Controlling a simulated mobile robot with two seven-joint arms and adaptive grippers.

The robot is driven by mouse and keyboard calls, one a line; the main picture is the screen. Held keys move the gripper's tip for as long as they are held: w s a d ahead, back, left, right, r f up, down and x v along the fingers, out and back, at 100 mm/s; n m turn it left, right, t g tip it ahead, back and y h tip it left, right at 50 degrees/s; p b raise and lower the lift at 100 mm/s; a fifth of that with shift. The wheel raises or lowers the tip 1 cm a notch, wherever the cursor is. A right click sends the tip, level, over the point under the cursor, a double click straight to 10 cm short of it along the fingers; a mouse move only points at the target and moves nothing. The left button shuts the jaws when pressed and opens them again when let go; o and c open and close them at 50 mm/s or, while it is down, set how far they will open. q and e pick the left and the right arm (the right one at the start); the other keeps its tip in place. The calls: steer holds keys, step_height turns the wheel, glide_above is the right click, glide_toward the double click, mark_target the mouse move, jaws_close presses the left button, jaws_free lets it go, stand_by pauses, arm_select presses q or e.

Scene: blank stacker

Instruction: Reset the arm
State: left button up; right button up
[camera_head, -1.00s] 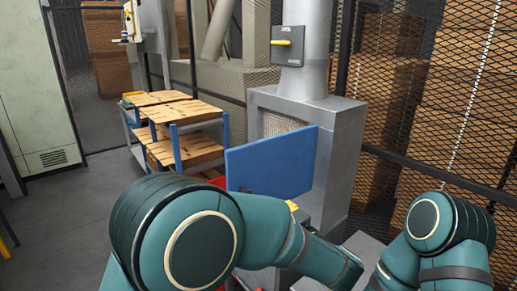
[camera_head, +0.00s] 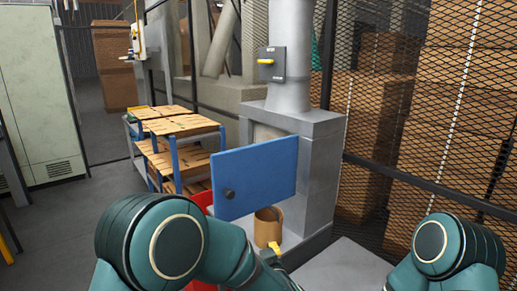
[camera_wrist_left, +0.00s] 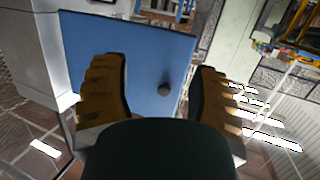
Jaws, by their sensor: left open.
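My left gripper (camera_wrist_left: 160,92) is open, its two yellow-brown ribbed fingers spread wide in the left wrist view with nothing between them. Behind them stands a blue panel (camera_wrist_left: 120,50) with a dark round knob (camera_wrist_left: 164,89), seen in the gap.
A grey metal housing (camera_head: 318,180) with a pipe stands behind the panel. A shelf cart (camera_head: 180,128) with wooden boards is at the left. Mesh fencing (camera_head: 450,130) closes off the right.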

arm_select(q)
steer(key=s+a+f+m+g+h, duration=0.1)
steer(key=s+a+f+g+h, duration=0.25)
steer(key=f, duration=0.55)
steer(key=s+a+f+m+g+h, duration=0.1)
steer(key=s+a+f+g+h, duration=0.2)
steer(key=f, duration=0.7)
steer(key=s+a+f+g+h, duration=0.1)
steer(key=s+f+g, duration=0.2)
steer(key=s, duration=0.6)
steer(key=s+a+f+g+h, duration=0.1)
steer(key=s+a+f+g, duration=0.1)
steer(key=s, duration=0.7)
step_height(320, 180, down, 2)
steer(key=shift+s+f+g+h, duration=0.15)
steer(key=shift+s+g+h, duration=0.2)
steer(key=shift+g, duration=0.4)
steer(key=shift+w+a, duration=0.15)
